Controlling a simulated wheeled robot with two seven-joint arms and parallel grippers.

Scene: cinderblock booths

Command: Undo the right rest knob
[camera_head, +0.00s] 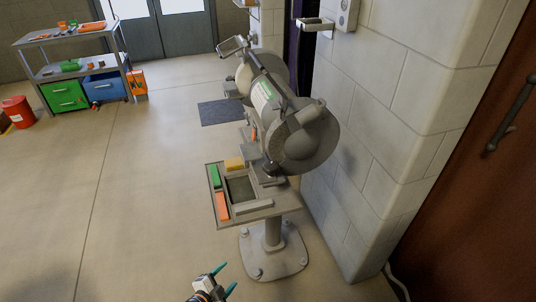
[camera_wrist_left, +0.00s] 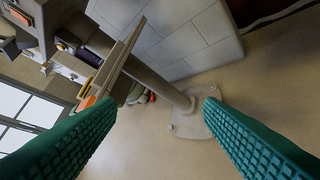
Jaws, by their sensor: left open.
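A grey pedestal grinder (camera_head: 303,140) stands beside the block wall in the head view. Its near wheel guard is large and round, with a rest (camera_head: 262,178) below it. A small dark part, possibly the right rest knob (camera_head: 270,169), shows at that rest; its exact form is too small to tell. My left gripper (camera_head: 229,276) is open and empty, low in front of the pedestal and well apart from the rest. In the left wrist view its green ridged fingers (camera_wrist_left: 161,102) are spread with nothing between them. My right gripper is not in view.
The grinder's tray (camera_head: 253,207) holds green, yellow and orange blocks and juts toward the left. The pedestal base (camera_head: 272,251) is bolted to the floor. A block wall (camera_head: 375,130) is close on the right. Open floor lies left; a shelf cart (camera_head: 78,72) stands far off.

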